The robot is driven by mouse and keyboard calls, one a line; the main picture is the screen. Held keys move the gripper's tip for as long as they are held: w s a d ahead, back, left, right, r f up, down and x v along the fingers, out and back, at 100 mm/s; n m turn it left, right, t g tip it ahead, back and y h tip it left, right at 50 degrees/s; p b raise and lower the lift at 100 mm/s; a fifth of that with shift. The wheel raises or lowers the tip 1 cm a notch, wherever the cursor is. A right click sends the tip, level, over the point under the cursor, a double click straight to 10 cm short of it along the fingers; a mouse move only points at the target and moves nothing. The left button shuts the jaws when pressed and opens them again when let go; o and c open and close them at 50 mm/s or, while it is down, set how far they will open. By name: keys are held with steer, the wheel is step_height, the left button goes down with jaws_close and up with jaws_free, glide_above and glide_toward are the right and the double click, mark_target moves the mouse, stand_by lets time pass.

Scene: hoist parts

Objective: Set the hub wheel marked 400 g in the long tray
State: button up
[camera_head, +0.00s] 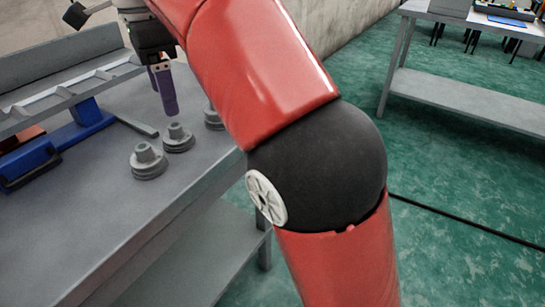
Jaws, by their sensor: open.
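Three grey stepped hub wheels stand on the grey bench: a near one (148,163), a middle one (178,138) and a far one (213,118), which is partly hidden behind my red arm. No weight mark is readable on any of them, so I cannot tell which is the 400 g one. My gripper (167,104) points down above and slightly behind the middle wheel. Its purple fingers overlap in this view, are open and hold nothing visible. A long grey tray-like piece (62,96) lies at the upper left; I cannot tell surely whether it is the long tray.
A blue fixture (60,148) and a dark flat bar (136,124) lie on the bench (105,220) left of the wheels. The bench's front part is clear. Another grey table (455,98) stands at the upper right across green floor.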

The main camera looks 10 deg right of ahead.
steer(key=s+d+f+n+t+y, duration=0.1)
steer(key=s+d+f+n, duration=0.15)
steer(key=d, duration=0.55)
steer(key=s+d+f+n+t, duration=0.1)
steer(key=d+f+n, duration=0.2)
steer(key=d, duration=0.6)
steer(key=s+d+f+n+t, duration=0.1)
steer(key=s+d+f+n, duration=0.3)
steer(key=f, duration=0.3)
steer(key=s+d+f+n+t+h, duration=0.1)
steer(key=s+d+f+n+t, duration=0.1)
steer(key=s+d+f+n, duration=0.2)
steer(key=s+d+f, duration=0.1)
steer(key=s+f, duration=0.2)
steer(key=f, duration=0.1)
steer(key=shift+d+t, duration=0.15)
steer(key=shift+t, duration=0.15)
steer(key=shift+s+f, duration=0.1)
steer(key=shift+f, duration=0.05)
steer(key=c, duration=0.5)
steer(key=shift+s, duration=0.1)
steer(key=shift+c, duration=0.2)
